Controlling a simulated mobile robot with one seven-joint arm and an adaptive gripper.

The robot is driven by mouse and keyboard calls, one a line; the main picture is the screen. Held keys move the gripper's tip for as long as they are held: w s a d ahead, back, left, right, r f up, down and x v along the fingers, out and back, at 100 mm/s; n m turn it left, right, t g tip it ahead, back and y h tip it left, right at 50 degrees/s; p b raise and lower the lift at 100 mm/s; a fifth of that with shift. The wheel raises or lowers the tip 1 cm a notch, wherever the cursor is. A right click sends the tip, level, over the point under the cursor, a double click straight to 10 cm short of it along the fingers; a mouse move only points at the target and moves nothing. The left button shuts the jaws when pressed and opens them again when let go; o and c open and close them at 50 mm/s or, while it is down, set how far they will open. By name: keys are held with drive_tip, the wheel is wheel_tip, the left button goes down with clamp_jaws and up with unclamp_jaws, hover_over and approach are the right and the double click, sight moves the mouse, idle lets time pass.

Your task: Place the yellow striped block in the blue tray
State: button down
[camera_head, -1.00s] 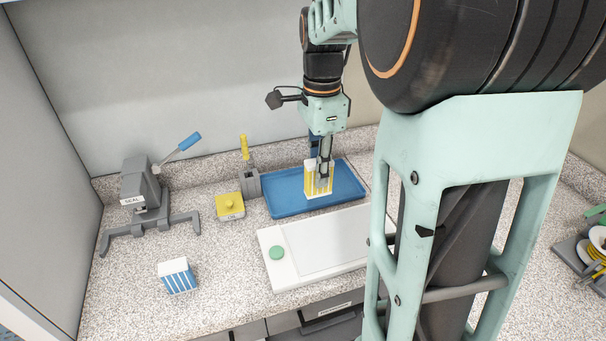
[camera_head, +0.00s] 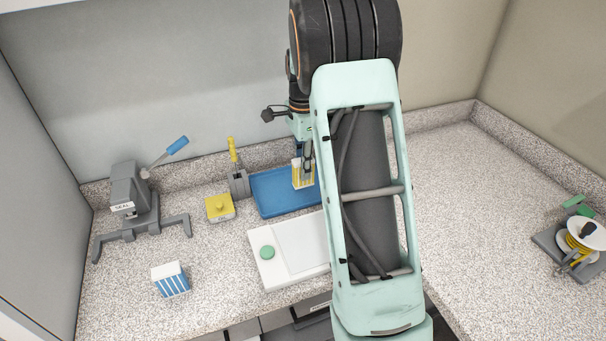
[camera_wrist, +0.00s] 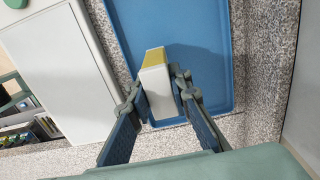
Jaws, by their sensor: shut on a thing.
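The yellow striped block (camera_head: 297,175) is upright, white with yellow stripes, and lies over the blue tray (camera_head: 270,198) in the head view. My gripper (camera_head: 308,160) is shut on the block. In the wrist view the block (camera_wrist: 156,80) is between the two fingers of my gripper (camera_wrist: 157,92), with the blue tray (camera_wrist: 200,50) beneath it. I cannot tell whether the block's bottom touches the tray floor. My arm hides the tray's right part in the head view.
A white board (camera_head: 290,259) with a green disc lies in front of the tray. A yellow box (camera_head: 220,208) and a grey holder (camera_head: 239,184) with a yellow-handled tool stand left of it. A blue striped block (camera_head: 171,280) and a grey sealer (camera_head: 130,195) are farther left.

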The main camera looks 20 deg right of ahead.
drive_tip(key=shift+f, duration=1.55)
drive_tip(key=shift+f, duration=0.1)
drive_tip(key=shift+f, duration=0.15)
drive_tip(key=c, duration=1.8)
unclamp_jaws()
drive_tip(key=shift+o, duration=0.2)
wheel_tip(320, 180, up, 13)
drive_tip(key=shift+f, duration=0.2)
